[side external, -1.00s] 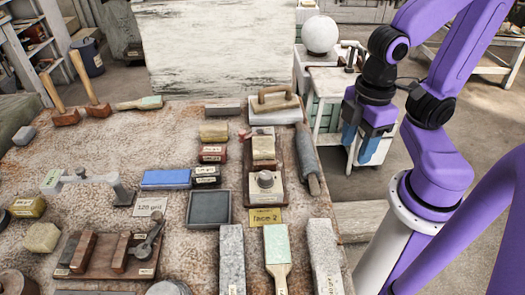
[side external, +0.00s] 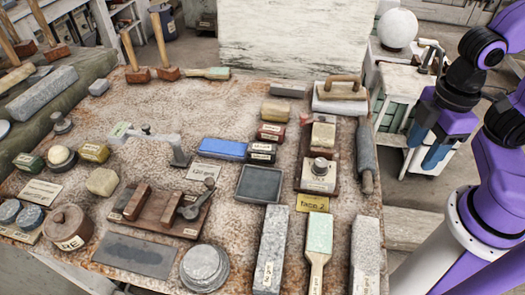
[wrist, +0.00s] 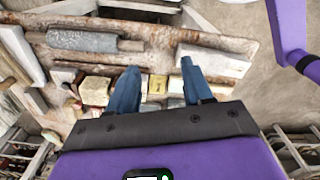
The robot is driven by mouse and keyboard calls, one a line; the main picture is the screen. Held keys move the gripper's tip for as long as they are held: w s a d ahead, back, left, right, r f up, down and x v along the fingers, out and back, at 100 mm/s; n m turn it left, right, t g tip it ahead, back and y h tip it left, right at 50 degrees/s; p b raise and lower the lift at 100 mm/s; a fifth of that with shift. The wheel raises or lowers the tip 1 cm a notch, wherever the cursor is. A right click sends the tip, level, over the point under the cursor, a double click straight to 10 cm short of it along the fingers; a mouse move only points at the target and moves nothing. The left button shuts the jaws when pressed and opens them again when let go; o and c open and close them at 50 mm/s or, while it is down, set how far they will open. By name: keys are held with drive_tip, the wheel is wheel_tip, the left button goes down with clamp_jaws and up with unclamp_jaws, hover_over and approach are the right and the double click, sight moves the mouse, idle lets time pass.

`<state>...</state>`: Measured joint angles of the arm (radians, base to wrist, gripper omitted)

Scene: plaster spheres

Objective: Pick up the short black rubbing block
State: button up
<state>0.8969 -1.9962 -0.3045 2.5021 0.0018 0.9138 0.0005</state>
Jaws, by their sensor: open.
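Two small black blocks with pale labels lie close together right of the blue block, in the middle of the bench: a far one (side external: 262,148) and a near one (side external: 261,158). I cannot tell which is shorter, and their label text is too small to read. My gripper (side external: 425,150) is at the right, beyond the bench's right edge and well apart from the black blocks. Its two blue fingers are open and empty. In the wrist view my gripper (wrist: 158,72) points toward the bench, and I cannot pick out the black blocks there.
A dark red block (side external: 270,133) and a tan block (side external: 275,111) lie behind the black ones. A blue block (side external: 222,148) lies left, a dark square tray (side external: 258,184) in front. A wooden board (side external: 305,180) with blocks and a grey roller (side external: 365,155) lie between them and my gripper.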

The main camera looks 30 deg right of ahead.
drive_tip(key=o, duration=0.4)
drive_tip(key=m, duration=0.3)
hover_over(262, 147)
drive_tip(key=f, duration=1.2)
drive_tip(key=shift+s+f, duration=0.25)
drive_tip(key=shift+f, duration=0.1)
drive_tip(key=shift+w+f, duration=0.15)
drive_tip(key=shift+f, duration=1.25)
drive_tip(key=shift+w+f, duration=0.1)
drive_tip(key=shift+f, duration=1.3)
